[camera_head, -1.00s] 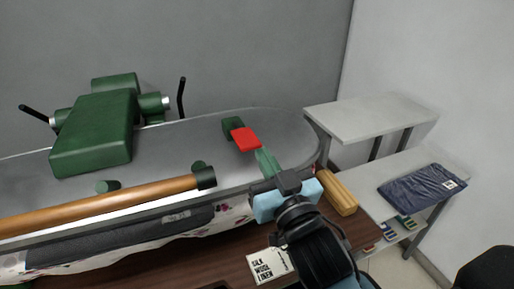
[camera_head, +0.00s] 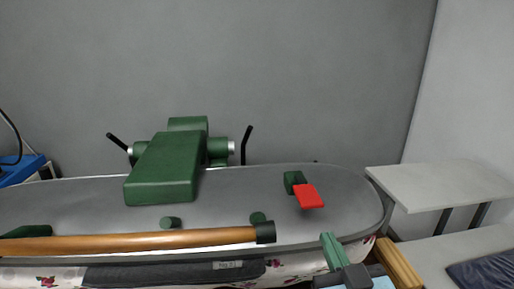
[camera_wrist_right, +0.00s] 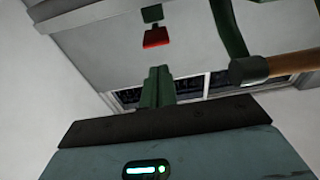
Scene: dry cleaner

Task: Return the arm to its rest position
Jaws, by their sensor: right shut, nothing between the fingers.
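My right gripper (camera_head: 331,251) is at the lower right of the head view, beside the front edge of the grey ironing board (camera_head: 345,190). Its green fingers are together with nothing between them. They also show in the right wrist view (camera_wrist_right: 157,84), pointing away from the camera. Most of the right arm is cut off by the bottom of the head view. My left gripper is not in view.
The board carries a green press (camera_head: 165,165), a red-handled switch (camera_head: 308,196) and a wooden bar (camera_head: 140,242) along its front. A pale table (camera_head: 435,183) stands at right, above a lower surface with a folded dark blue item (camera_head: 487,270). A blue object (camera_head: 20,170) is at far left.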

